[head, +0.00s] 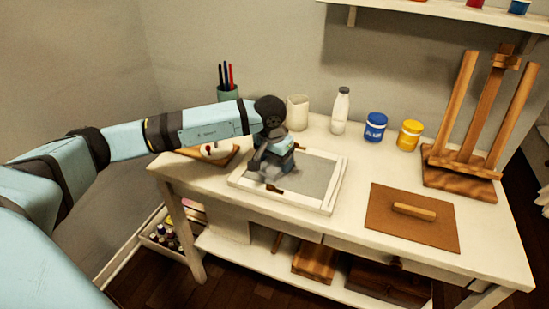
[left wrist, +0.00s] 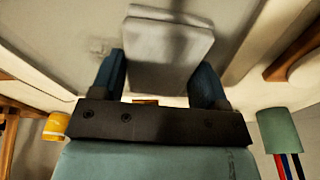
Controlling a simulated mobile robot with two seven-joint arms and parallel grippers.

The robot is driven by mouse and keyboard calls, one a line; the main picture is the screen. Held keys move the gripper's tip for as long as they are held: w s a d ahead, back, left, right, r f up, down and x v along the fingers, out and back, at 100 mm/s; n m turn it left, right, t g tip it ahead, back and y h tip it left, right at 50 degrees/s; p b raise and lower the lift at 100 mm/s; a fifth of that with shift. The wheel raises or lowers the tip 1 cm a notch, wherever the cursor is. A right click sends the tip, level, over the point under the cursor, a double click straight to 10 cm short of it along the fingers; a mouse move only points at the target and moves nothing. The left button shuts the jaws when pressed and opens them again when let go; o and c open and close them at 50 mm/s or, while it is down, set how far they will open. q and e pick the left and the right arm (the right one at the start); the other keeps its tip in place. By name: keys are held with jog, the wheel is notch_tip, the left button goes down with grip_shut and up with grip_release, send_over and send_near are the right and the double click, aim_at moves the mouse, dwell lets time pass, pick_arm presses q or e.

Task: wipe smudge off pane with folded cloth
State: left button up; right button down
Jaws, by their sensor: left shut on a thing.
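The pane (head: 318,172) is a grey sheet in a white frame (head: 335,188), lying flat on the white table. My left gripper (head: 266,168) is over the left part of the pane, pointing down. In the left wrist view the folded cloth (left wrist: 170,50), a pale grey pad, is held between the two blue fingers of the left gripper (left wrist: 160,78). A faint darker smudge (left wrist: 100,48) shows on the pane beside the cloth in that view. I cannot tell whether the cloth touches the pane. My right gripper is not in view.
A brown board (head: 385,217) with a wooden handle lies right of the frame. A pen cup (head: 228,94), white jug (head: 297,113), white bottle (head: 340,112), blue jar (head: 375,127) and yellow jar (head: 409,135) stand behind. A wooden easel (head: 460,175) stands at right.

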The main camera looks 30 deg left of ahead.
pick_arm(q)
notch_tip(320, 180, up, 2)
jog(key=shift+w+r+p, duration=0.1)
jog(key=shift+r+p, duration=0.05)
jog(key=shift+p, duration=0.75)
jog(key=shift+w+r+p, duration=0.25)
jog(key=shift+r+p, duration=0.45)
jog(key=shift+r, duration=0.35)
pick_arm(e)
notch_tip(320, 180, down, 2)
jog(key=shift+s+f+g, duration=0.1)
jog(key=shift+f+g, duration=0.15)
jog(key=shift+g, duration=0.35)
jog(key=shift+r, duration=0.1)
pick_arm(q)
jog(key=shift+r, duration=0.15)
jog(key=shift+w+r+p, duration=0.1)
jog(key=shift+r+p, duration=0.45)
jog(key=shift+r, duration=0.1)
jog(key=shift+d+r+p, duration=0.15)
jog(key=shift+r+p, duration=0.35)
jog(key=shift+r, duration=0.45)
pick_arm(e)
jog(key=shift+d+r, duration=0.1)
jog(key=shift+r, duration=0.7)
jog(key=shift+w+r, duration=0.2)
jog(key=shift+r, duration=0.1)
